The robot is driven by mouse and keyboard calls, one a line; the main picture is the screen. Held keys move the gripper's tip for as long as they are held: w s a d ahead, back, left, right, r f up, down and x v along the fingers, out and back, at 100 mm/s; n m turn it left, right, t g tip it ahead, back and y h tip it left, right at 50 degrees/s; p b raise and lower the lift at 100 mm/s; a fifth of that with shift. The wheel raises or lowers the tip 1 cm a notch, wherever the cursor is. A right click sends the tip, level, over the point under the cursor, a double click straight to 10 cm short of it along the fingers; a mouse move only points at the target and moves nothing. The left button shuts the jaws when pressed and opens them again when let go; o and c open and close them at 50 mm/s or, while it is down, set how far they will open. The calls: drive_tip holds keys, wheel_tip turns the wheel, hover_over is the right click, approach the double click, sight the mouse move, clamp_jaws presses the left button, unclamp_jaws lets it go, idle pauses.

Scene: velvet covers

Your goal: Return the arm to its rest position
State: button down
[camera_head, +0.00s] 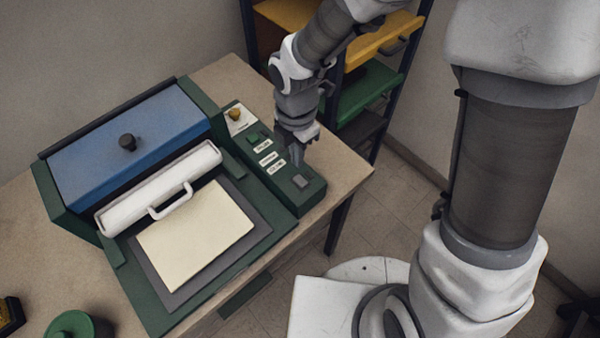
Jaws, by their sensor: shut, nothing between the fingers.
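My gripper (298,150) is shut and empty. It points down over the right end of the green control panel (310,197) of the machine on the table. Its fingertips are close above the panel, between the labelled buttons and the grey square button (300,181). I cannot tell whether they touch it. My arm (500,160) runs down the right side of the view, and its far part reaches in from the top to the gripper.
The machine has a blue cover (130,145), a white handled bar (160,188) and a cream sheet (195,235) on its bed. A shelf with yellow (385,38) and green (368,92) drawers stands behind. A green round container (72,326) is at lower left.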

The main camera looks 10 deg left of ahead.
drive_tip(key=shift+r+p, duration=0.35)
drive_tip(key=shift+r, duration=0.3)
drive_tip(key=d+r+m+t, duration=0.3)
drive_tip(key=d+r+m, duration=0.9)
drive_tip(key=r+m, duration=0.2)
drive_tip(key=s+d+r+m+t, duration=0.2)
drive_tip(key=s+d+r+m, duration=0.6)
drive_tip(key=m, duration=0.5)
drive_tip(key=shift+m+t, duration=0.3)
drive_tip(key=shift+m, duration=0.1)
